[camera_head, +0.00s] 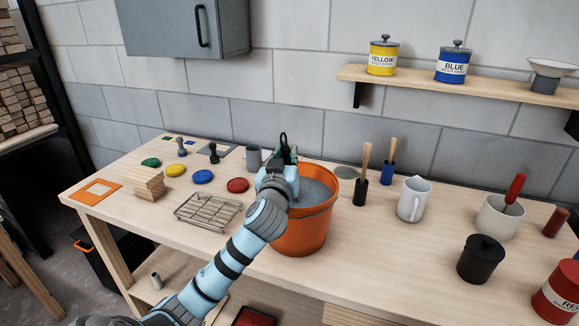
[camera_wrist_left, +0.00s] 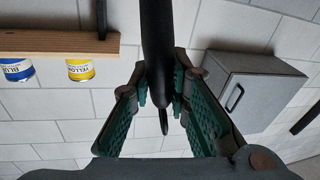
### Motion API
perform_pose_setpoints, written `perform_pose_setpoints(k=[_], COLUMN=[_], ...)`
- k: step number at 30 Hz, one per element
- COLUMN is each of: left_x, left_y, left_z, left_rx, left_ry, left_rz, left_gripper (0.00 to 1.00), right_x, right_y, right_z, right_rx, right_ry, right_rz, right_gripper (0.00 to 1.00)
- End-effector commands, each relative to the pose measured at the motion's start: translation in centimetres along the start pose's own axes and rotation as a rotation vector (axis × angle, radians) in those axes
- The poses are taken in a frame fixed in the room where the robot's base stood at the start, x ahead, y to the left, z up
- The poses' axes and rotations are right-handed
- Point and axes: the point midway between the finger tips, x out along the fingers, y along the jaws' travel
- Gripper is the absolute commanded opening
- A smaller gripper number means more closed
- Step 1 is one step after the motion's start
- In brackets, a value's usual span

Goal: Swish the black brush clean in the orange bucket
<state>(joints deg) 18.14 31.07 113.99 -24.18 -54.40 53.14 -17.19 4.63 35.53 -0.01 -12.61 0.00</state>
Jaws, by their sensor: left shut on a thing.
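The orange bucket (camera_head: 300,236) stands upright near the table's front edge, with grey liquid (camera_head: 312,190) inside. My left gripper (camera_head: 284,158) is over the bucket's back left part. It is shut on a black, tapered handle, which I take for the black brush (camera_head: 283,139). In the left wrist view, the black brush (camera_wrist_left: 156,40) passes between the fingers of my left gripper (camera_wrist_left: 162,92). The brush's lower end is hidden behind my wrist in the head view, so I cannot tell whether it touches the liquid. My right gripper is out of view.
Two wooden-handled tools, with a black end (camera_head: 360,192) and a blue end (camera_head: 387,173), stand right of the bucket. A white mug (camera_head: 413,200) and black pot (camera_head: 480,261) are farther right. A wire rack (camera_head: 208,211) and red disc (camera_head: 238,185) lie left.

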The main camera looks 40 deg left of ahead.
Motion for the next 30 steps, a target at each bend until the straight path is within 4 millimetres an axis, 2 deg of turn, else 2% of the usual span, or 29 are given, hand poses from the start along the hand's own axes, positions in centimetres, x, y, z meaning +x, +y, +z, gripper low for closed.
perform_pose_setpoints(k=[5,24,30], left_x=[0.0,0.1,0.0], left_y=[0.0,-0.3,-0.4], left_z=[-0.9,-8.8,-10.0], left_rx=[0.0,0.001,0.001], left_ry=[0.001,0.002,0.0], left_rz=[0.0,0.001,0.0], left_gripper=[0.0,0.0,0.0], right_x=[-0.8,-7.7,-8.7], right_y=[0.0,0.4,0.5], right_z=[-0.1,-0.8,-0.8], right_rx=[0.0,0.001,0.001], right_ry=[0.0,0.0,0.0], right_rz=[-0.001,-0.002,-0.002], right_gripper=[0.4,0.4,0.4])
